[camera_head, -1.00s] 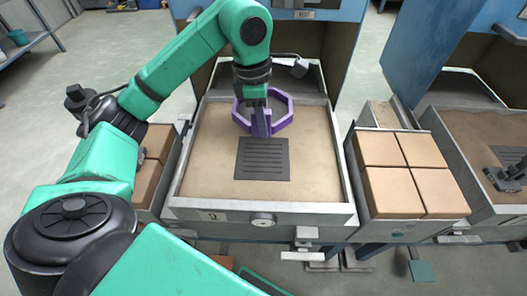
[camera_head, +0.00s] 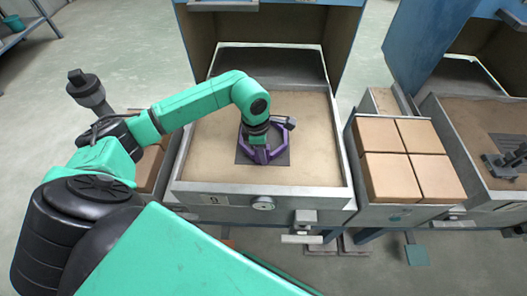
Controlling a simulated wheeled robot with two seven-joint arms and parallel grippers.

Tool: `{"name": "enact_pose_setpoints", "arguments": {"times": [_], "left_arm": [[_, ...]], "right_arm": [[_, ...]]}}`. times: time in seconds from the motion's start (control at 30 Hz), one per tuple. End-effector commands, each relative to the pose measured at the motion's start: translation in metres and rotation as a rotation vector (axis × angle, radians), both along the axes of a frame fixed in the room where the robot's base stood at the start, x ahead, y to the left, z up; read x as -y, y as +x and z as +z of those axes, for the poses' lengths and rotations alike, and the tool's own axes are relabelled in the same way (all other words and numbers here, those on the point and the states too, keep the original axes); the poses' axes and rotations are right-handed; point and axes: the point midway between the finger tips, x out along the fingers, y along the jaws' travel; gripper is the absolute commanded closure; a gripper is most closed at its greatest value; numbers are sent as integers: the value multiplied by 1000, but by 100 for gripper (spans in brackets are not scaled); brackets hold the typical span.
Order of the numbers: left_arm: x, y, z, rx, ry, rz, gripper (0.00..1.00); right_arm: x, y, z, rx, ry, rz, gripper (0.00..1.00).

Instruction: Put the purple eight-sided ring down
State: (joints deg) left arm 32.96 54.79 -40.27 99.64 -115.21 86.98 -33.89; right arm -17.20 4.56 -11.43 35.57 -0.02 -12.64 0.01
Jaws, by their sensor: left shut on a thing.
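The purple eight-sided ring (camera_head: 279,151) is over the dark slotted plate (camera_head: 243,156) in the middle of the sand-coloured tray (camera_head: 318,160). My left gripper (camera_head: 261,152) comes down on the ring's near side and is shut on it. The ring looks level and covers most of the plate. I cannot tell whether it touches the plate. The gripper and wrist hide part of the ring. My right gripper is not in view.
A bin of tan blocks (camera_head: 392,178) stands right of the tray. More blocks (camera_head: 149,165) are at its left, partly behind my arm. A second tray with a dark fixture (camera_head: 505,163) is at far right. The tray around the plate is bare.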

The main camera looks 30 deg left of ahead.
Motion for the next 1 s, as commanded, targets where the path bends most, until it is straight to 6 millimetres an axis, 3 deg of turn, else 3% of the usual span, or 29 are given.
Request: {"name": "enact_pose_setpoints", "arguments": {"times": [0.03,0.1,0.5,0.57,0.9,1.0], "left_arm": [[0,0,-2,0,0,0,68],[0,0,-1,0,0,0,42],[-1,0,7,2,0,0,42],[-2,0,17,4,-1,0,42],[-11,-5,104,5,0,-1,42],[-13,-6,116,2,0,0,42]], "right_arm": [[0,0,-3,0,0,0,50],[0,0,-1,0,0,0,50],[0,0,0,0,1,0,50],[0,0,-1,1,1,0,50],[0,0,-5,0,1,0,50],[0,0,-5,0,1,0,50]]}}
